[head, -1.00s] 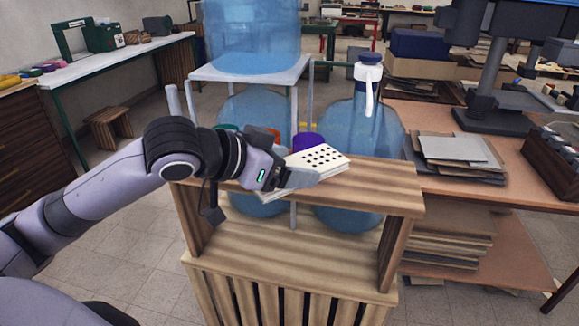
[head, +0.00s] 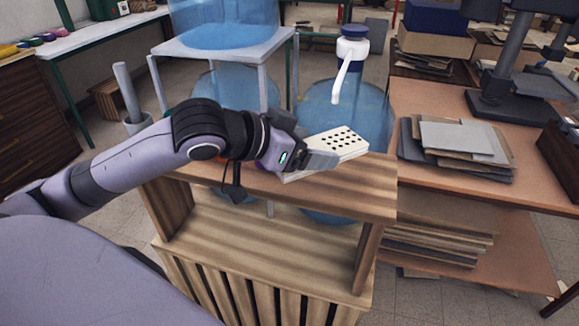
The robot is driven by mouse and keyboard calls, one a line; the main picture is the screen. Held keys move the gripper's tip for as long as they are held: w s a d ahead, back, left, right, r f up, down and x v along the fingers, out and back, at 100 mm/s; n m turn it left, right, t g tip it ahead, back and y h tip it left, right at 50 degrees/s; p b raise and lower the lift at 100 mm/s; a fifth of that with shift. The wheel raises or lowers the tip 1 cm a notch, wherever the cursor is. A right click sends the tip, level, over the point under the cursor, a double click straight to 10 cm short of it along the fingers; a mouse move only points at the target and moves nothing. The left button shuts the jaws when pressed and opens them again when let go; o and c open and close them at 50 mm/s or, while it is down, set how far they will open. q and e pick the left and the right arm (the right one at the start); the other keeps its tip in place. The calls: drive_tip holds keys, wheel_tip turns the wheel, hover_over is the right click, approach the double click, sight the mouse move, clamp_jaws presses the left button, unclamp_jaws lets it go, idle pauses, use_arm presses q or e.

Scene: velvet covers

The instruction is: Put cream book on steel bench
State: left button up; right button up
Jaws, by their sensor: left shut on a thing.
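The cream book (head: 352,142), with rows of black dots on its cover, is in my left gripper (head: 322,159). The gripper is shut on its near left part, and the fingers hide some of it. The book is tilted and over the top of the wooden shelf unit; I cannot tell if it touches the wood. I cannot tell for sure which piece is the steel bench; a long light-topped bench with green legs (head: 88,38) stands at the upper left. My right gripper is not in view.
The wooden shelf unit (head: 375,190) stands close in front, with large blue water bottles (head: 365,110) behind it. A pale metal stand (head: 220,45) bears another bottle. A brown table (head: 425,97) at right bears grey sheets (head: 458,140) and a dark machine. Floor shows at left.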

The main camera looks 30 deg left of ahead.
sight(306, 191)
use_arm(q)
wheel_tip(306, 191, down, 3)
drive_tip(key=shift+f+b, duration=0.45)
drive_tip(key=shift+f, duration=1.65)
drive_tip(key=shift+f, duration=0.3)
drive_tip(key=o, duration=1.1)
drive_tip(key=shift+s, duration=0.1)
drive_tip(key=shift+o, duration=0.3)
drive_tip(key=shift+f, duration=0.1)
